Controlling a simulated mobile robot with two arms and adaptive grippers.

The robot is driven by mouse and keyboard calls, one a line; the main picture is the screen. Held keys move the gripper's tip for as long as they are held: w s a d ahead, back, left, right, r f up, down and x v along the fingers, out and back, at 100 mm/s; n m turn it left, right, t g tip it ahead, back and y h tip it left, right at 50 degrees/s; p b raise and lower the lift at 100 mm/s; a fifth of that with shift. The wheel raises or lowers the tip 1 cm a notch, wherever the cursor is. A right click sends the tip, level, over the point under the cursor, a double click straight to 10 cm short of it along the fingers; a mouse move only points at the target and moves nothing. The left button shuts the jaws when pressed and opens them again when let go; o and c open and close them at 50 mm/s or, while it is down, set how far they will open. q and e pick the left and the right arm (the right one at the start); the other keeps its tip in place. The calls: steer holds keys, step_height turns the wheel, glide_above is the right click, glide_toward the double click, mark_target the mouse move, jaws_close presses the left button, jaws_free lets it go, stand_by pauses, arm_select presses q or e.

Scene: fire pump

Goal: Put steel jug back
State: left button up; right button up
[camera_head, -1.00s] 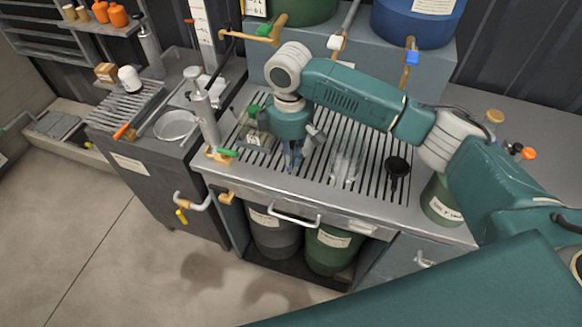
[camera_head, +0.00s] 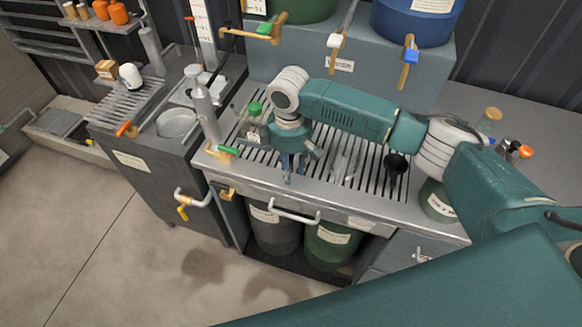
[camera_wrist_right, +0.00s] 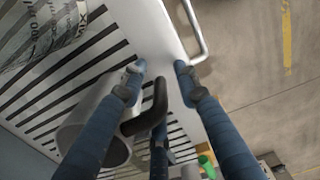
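The steel jug (camera_wrist_right: 88,128), a grey cylinder with a black handle (camera_wrist_right: 152,112), shows in the right wrist view over the slatted top. In the head view I cannot make it out; my right gripper and forearm seem to hide it. My right gripper (camera_head: 294,174) points down above the front part of the slatted counter (camera_head: 372,178). In the right wrist view its blue fingers (camera_wrist_right: 159,68) are spread, with the jug's handle between them and no clear grip on it. My left gripper is in neither view.
A clear beaker (camera_head: 345,164) and a black funnel (camera_head: 396,164) stand right of my gripper. A green-capped bottle (camera_head: 254,128) and a grey cylinder (camera_head: 205,115) stand left. Valves hang above. A front handle (camera_head: 295,216) juts out below the counter edge.

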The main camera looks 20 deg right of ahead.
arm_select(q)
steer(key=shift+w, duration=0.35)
arm_select(e)
steer(key=shift+r, duration=0.15)
step_height(320, 180, up, 11)
steer(key=b, duration=0.2)
steer(key=shift+w+a+b, duration=0.1)
steer(key=shift+w+b, duration=0.05)
steer(key=shift+b, duration=0.2)
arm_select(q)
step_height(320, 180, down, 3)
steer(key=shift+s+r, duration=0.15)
arm_select(e)
steer(key=shift+r, duration=0.55)
steer(key=shift+f, duration=0.15)
